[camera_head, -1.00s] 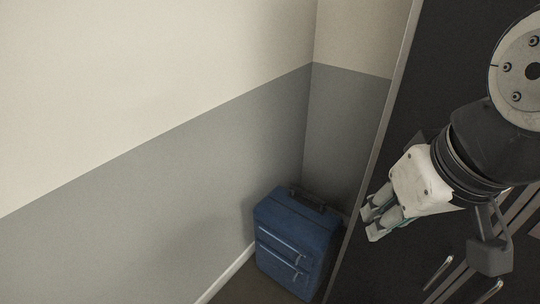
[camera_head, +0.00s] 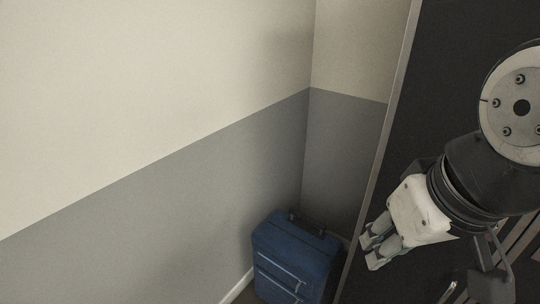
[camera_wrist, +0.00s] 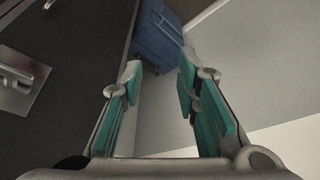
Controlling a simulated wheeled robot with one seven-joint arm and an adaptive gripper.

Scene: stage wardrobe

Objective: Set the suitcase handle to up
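The blue suitcase (camera_head: 292,262) stands upright on the floor in the wall corner, low in the head view. Its dark handle (camera_head: 308,222) is at the top and is small; its exact position is hard to tell. The suitcase also shows at the top of the wrist view (camera_wrist: 157,36), partly cut off. My gripper (camera_head: 370,254) is up and to the right of the suitcase in the head picture, in front of a dark panel. In the wrist view its two fingers (camera_wrist: 158,75) are apart with nothing between them. It does not touch the suitcase.
A tall dark cabinet (camera_head: 450,70) with a light edge (camera_head: 385,130) stands close to the right of the suitcase. Metal handles (camera_wrist: 17,68) show on dark fronts in the wrist view. Grey-and-cream walls (camera_head: 200,180) bound the left and back. A little bare floor shows beside the suitcase.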

